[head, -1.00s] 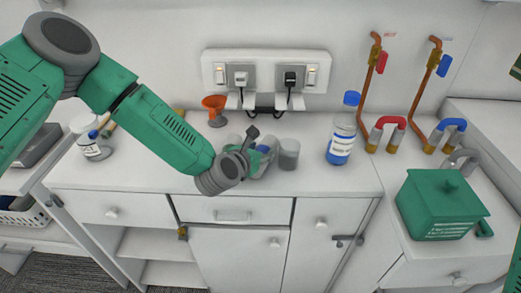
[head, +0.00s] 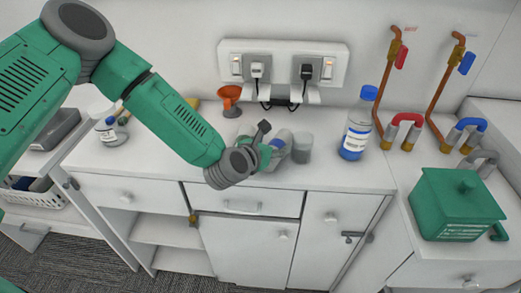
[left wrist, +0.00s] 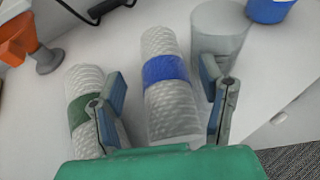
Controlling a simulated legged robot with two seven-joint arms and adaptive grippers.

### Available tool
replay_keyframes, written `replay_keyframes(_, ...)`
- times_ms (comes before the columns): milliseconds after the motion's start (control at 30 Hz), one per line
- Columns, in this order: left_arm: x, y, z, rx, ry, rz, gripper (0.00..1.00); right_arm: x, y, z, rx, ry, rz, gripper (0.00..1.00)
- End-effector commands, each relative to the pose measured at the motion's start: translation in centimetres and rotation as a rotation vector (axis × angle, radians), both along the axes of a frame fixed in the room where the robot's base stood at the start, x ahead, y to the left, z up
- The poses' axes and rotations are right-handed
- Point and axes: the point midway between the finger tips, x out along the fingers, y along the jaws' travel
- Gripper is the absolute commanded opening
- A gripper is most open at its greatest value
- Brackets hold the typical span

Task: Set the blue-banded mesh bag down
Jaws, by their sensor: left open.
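The blue-banded mesh bag (left wrist: 166,80) is a pale, bumpy roll with a blue band. In the left wrist view it sits on the white counter (left wrist: 270,85) between the fingers of my left gripper (left wrist: 164,98). The fingers are spread, with a gap on each side of the bag. In the head view my left gripper (head: 262,147) is low over the counter and largely hides the bag. A similar green-banded roll (left wrist: 84,108) is just left of the left finger. My right gripper is not in view.
A grey cup (head: 302,148) stands close behind the right finger. An orange funnel (head: 230,98) is at the back, and a blue-capped bottle (head: 356,130) stands to the right. A green lidded box (head: 455,205) is farther right. The counter's front strip is clear.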

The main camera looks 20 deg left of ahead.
Motion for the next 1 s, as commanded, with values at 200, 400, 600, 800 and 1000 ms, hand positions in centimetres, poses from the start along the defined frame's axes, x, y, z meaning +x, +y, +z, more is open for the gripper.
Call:
replay_keyframes(200,-4.4,0.9,1.6,-0.005,0.002,0.0,0.63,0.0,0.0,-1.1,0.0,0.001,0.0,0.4)
replay_keyframes(400,-7.7,1.4,3.1,-0.003,0.001,0.0,0.63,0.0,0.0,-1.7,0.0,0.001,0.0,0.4)
replay_keyframes(600,-9.3,1.7,3.8,-0.003,0.0,-0.001,0.63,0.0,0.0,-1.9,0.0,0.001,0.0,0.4)
replay_keyframes(800,-9.6,1.6,3.9,0.006,0.002,-0.005,0.63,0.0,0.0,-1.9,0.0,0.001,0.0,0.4)
replay_keyframes(1000,-12.7,-0.3,-0.3,0.278,0.064,-0.219,0.63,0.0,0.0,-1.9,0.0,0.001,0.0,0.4)
